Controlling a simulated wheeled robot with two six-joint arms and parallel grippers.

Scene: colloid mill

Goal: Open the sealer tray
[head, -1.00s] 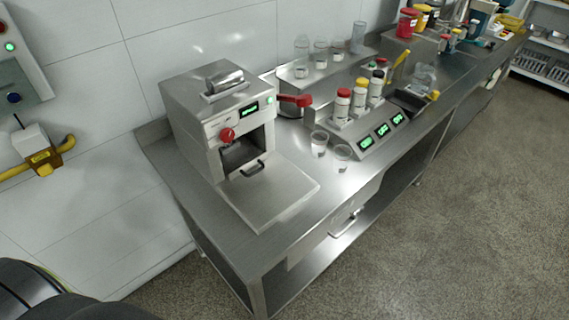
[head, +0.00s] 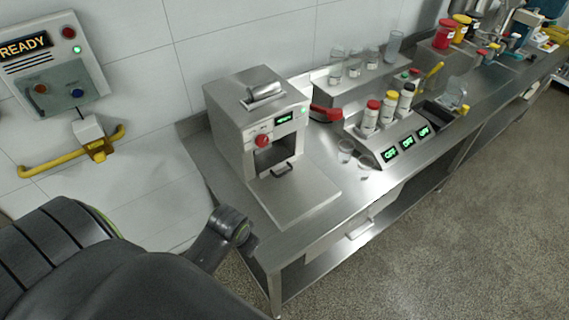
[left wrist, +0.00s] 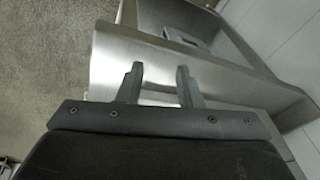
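The sealer (head: 235,135) is a steel box on the near end of the bench, with a red knob (head: 263,141) and a small lit green display. Its tray has a dark handle (head: 283,170) at the foot of the dark front opening, above a flat steel plate (head: 300,196). My left arm reaches in from the left in the head view, its wrist below and left of the plate, apart from the handle. In the left wrist view my left gripper (left wrist: 160,85) is open, its two fingers apart with nothing between them. My right gripper is not in view.
The steel bench (head: 225,178) runs to the back right. A rack of capped bottles (head: 388,110), clear cups (head: 345,152) and a red-handled part (head: 327,113) stand right of the sealer. A wall panel reading READY (head: 55,65) and a yellow pipe (head: 55,160) are at left.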

